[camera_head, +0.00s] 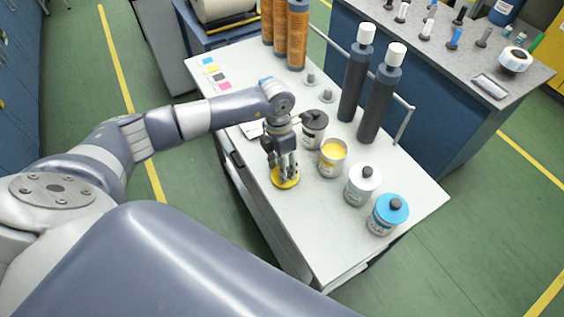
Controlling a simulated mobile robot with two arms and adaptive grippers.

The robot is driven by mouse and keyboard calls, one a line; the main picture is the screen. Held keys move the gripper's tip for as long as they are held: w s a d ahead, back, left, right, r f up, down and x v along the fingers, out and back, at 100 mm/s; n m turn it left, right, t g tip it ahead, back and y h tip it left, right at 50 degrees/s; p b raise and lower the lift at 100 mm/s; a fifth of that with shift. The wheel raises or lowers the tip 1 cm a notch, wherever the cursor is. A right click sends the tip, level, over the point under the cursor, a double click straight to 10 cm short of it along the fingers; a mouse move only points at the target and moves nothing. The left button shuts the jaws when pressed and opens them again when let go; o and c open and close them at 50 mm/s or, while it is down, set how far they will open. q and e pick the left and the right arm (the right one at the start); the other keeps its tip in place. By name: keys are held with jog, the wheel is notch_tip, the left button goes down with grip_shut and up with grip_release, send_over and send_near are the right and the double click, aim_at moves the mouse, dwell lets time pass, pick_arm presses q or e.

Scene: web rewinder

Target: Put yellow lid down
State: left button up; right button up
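The yellow lid (286,183) is a flat round disc at or just above the white cart top, near its left edge. My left gripper (285,173) points down onto it, with its fingers closed around the lid's middle. The fingers hide the lid's centre, and I cannot tell whether the lid touches the surface. The open jar with yellow contents (332,158) stands to the right of the lid, apart from it. My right gripper is not in view.
A dark-lidded jar (314,130), a white-lidded jar (363,185) and a blue-lidded jar (387,214) line the cart (315,235). Two tall dark bottles (378,100) and several orange cylinders (297,35) stand behind. The cart's front left area is clear.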

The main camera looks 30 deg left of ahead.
pick_arm(q)
jog(key=shift+f, duration=0.2)
jog(key=o, duration=1.1)
jog(key=shift+r, duration=0.1)
jog(key=shift+r, duration=0.15)
jog(key=shift+w+r, duration=0.1)
jog(key=shift+r, duration=0.1)
jog(key=shift+w+a+r+b, duration=0.15)
jog(key=shift+r+b, duration=0.5)
jog(key=shift+r, duration=1.3)
jog(key=shift+a+r+b, duration=0.2)
jog(key=shift+r+b, duration=0.4)
jog(key=shift+r, duration=1.3)
jog(key=shift+w+a+r+b, duration=0.15)
jog(key=shift+r+b, duration=0.5)
jog(key=shift+r, duration=1.3)
